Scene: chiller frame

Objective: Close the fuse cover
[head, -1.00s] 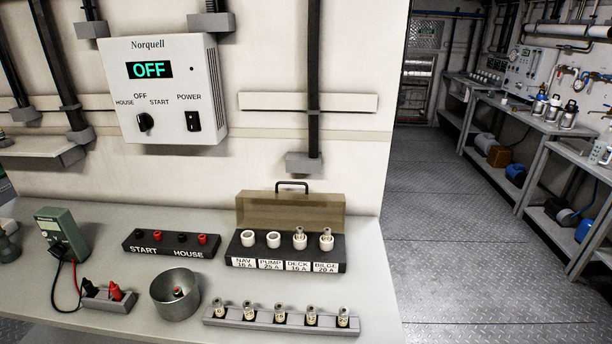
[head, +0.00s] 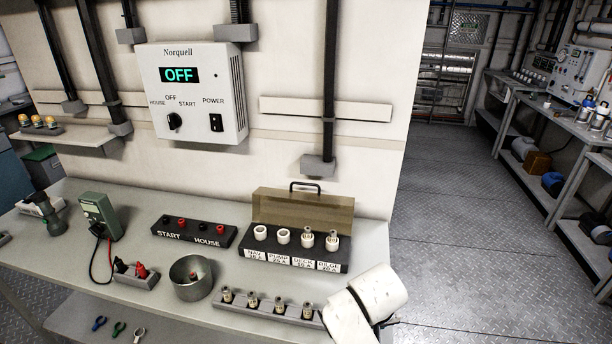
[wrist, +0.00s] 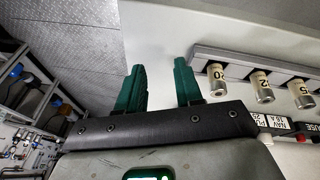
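The fuse cover (head: 303,208) is a translucent amber lid with a black handle (head: 305,186). It stands raised along the back of the black fuse block (head: 290,260), so it is open. The block has NAV, PUMP, DECK and BILGE labels. The NAV and PUMP holders show white rings; the DECK and BILGE holders have metal-capped fuses standing in them. My gripper (wrist: 160,88) shows two green fingers, apart with nothing between them, over the bench near the fuse rail. In the head view my white arm enters at the lower right, and the fingers cannot be made out there.
A rail of spare fuses (head: 262,310) lies in front of the block, its right end by my arm; it also shows in the wrist view (wrist: 232,62). A metal cup (head: 193,285), terminal strip (head: 195,232) and meter (head: 100,215) stand left. Open floor lies right of the bench.

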